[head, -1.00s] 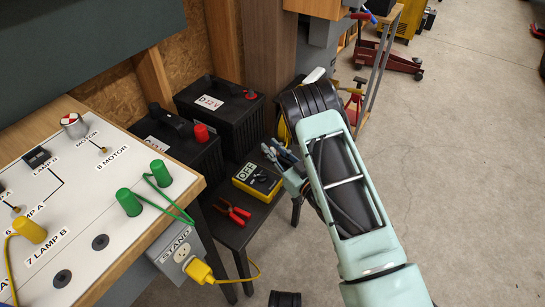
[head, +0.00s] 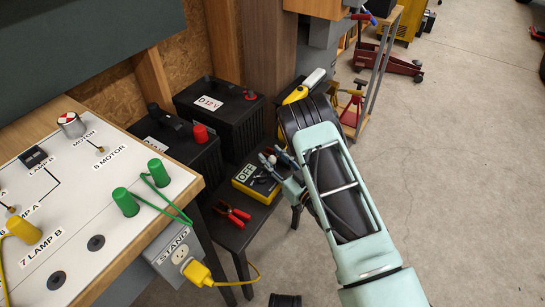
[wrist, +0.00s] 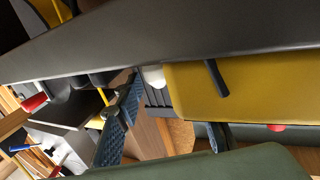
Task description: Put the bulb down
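My gripper (head: 273,157) is over the dark low bench, just right of the yellow meter marked OFF (head: 255,178). In the wrist view my gripper (wrist: 168,134) shows two blue-padded fingers standing well apart, with nothing visible between them. I cannot pick out the bulb for certain in either view. A small pale rounded thing (wrist: 153,76) shows beside a yellow body (wrist: 250,90) in the wrist view, and I cannot tell what it is.
Red-handled pliers (head: 231,214) lie on the dark bench (head: 226,237). Two black batteries stand behind, one labelled D 12 V (head: 222,115). A yellow and white tool (head: 307,85) is partly behind my arm. The white lamp board (head: 88,205) is at left; open floor is at right.

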